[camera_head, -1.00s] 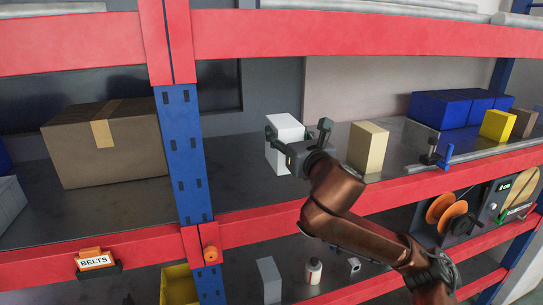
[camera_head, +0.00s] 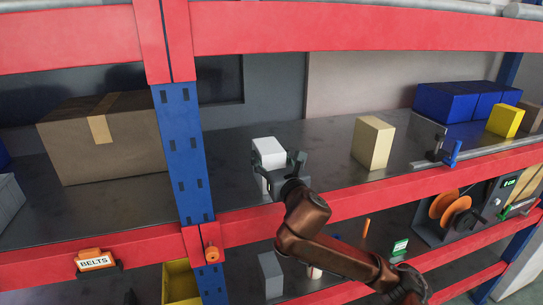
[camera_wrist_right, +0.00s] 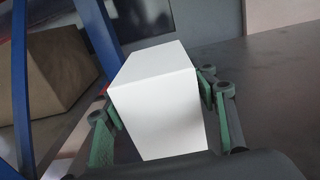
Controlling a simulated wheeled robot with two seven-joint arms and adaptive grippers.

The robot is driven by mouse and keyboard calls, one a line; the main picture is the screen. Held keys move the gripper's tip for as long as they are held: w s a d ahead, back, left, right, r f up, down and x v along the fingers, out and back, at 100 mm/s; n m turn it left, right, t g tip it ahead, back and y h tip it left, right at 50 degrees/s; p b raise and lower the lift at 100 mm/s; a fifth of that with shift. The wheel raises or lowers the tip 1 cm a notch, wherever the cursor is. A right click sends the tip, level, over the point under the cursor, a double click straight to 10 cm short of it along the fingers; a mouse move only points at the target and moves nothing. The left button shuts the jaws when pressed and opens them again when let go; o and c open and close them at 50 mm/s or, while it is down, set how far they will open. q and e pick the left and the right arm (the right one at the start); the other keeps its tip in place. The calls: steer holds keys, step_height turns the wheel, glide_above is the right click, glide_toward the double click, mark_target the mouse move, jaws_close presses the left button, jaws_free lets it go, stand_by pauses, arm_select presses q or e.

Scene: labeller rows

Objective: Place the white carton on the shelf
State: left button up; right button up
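The white carton (camera_head: 268,153) is upright over the front part of the grey middle shelf (camera_head: 330,148), right of the blue post. My right gripper (camera_head: 279,167) has one finger on each side of it. In the right wrist view, the carton (camera_wrist_right: 160,95) fills the space between the green finger pads, which lie close against its sides. The gripper hides the carton's lower part in the head view, so I cannot tell if its base touches the shelf. My left gripper is not in view.
A tan box (camera_head: 374,143) stands to the right, with bare shelf between it and the carton. The blue post (camera_head: 183,150) and a large brown cardboard box (camera_head: 100,140) are to the left. The red front beam (camera_head: 350,203) runs below, and another red beam runs above.

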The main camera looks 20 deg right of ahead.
steer(key=o, duration=0.3)
steer(key=shift+s+r, duration=0.35)
steer(key=shift+s, duration=0.3)
steer(key=shift+o, duration=0.2)
steer(key=shift+w+f, duration=0.1)
steer(key=shift+w, duration=0.05)
steer(key=shift+w+f, duration=0.1)
steer(key=shift+w, duration=0.1)
steer(key=s+b, duration=0.1)
steer(key=s, duration=0.5)
steer(key=shift+d+b, duration=0.15)
steer(key=shift+b, duration=0.25)
steer(key=b, duration=0.1)
glide_toward(275, 163)
steer(key=w, duration=0.2)
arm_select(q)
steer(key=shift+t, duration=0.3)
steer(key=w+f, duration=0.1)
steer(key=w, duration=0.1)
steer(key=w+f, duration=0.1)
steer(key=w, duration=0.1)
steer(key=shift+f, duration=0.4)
arm_select(e)
steer(key=shift+s, duration=0.2)
